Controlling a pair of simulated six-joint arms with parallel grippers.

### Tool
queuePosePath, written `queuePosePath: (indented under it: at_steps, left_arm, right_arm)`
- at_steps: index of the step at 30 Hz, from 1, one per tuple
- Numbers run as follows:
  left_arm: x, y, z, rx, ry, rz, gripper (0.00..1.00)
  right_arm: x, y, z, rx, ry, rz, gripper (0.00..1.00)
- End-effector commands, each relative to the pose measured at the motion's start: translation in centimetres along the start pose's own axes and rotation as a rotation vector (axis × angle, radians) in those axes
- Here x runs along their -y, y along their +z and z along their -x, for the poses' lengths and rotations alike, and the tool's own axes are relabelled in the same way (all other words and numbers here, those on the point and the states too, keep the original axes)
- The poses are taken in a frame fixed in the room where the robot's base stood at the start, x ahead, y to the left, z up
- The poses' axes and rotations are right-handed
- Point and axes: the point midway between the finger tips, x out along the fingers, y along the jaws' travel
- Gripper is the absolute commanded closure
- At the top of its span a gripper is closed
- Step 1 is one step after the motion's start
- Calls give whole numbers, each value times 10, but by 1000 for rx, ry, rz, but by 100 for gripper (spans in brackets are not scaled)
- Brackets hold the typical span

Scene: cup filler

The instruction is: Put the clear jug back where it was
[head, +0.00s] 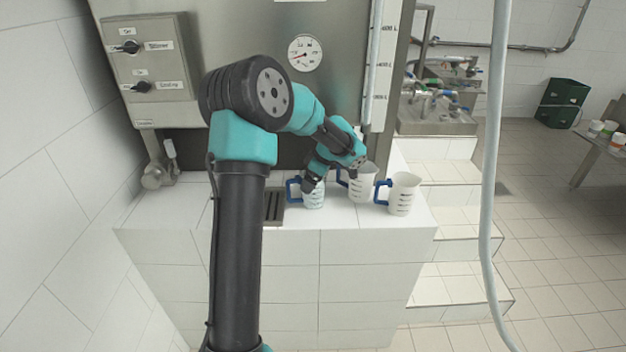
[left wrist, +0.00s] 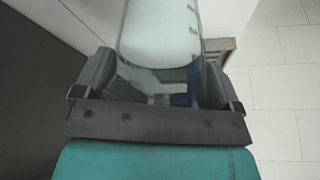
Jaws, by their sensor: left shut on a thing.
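The clear jug (head: 314,198) with blue graduation marks and a blue handle on its left is at the white tiled counter, just right of the dark drip grate (head: 273,206). My left gripper (head: 317,178) reaches it from above and hides part of it. In the left wrist view the clear jug (left wrist: 160,45) sits between the two fingers of my left gripper (left wrist: 157,75), which is shut on it. I cannot tell whether its base touches the counter. My right gripper is not in view.
Two white jugs with blue handles stand close to the right, a nearer-middle one (head: 363,184) and a right one (head: 403,195). The steel machine (head: 235,60) rises behind. A pale hose (head: 491,170) hangs at right. The counter's front left (head: 165,213) is clear.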

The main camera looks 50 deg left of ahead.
Motion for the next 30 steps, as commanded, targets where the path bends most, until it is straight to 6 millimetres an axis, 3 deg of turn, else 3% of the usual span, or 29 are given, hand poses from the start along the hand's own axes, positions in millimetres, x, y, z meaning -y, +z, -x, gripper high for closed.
queuePosePath:
  at_steps: [6, 7, 9, 20, 26, 30]
  left_arm:
    - [0, 1, -2, 0, 0, 0, 51]
    - [0, 1, -3, 0, -1, 0, 8]
    - [0, 1, -3, 0, 0, 0, 2]
    - [0, 0, 1, 0, 1, 0, 0]
    - [-1, 0, 23, 1, 4, 1, 0]
    - [-1, 0, 48, 1, 4, 1, 0]
  right_arm:
    - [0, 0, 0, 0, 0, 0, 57]
    - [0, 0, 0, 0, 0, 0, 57]
    - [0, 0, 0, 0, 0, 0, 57]
    - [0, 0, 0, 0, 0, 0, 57]
    - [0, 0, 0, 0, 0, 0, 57]
    - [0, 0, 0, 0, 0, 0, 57]
